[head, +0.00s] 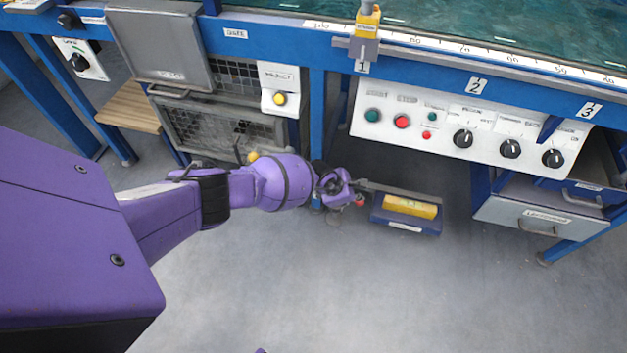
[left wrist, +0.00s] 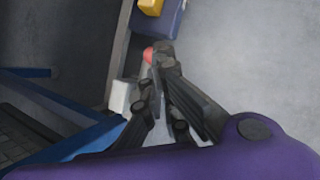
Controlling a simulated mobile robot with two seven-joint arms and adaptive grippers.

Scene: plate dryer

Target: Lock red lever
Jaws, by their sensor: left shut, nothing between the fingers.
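The red lever shows as a small red knob (head: 360,201), low beside the table leg and just left of the blue box. In the left wrist view the red knob (left wrist: 148,55) shows just beyond the fingertips; its shaft is mostly hidden. My left gripper (head: 350,189) reaches in from the left and is right by the knob. Its fingers (left wrist: 160,70) are shut with nothing between them. I cannot tell whether they touch the knob. My right gripper is out of view.
A blue box (head: 410,228) with a yellow block (head: 410,207) is close right of my gripper. A blue table frame (head: 317,120), a control panel (head: 465,125) and a grey drawer (head: 530,215) stand around it. The floor in front is clear.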

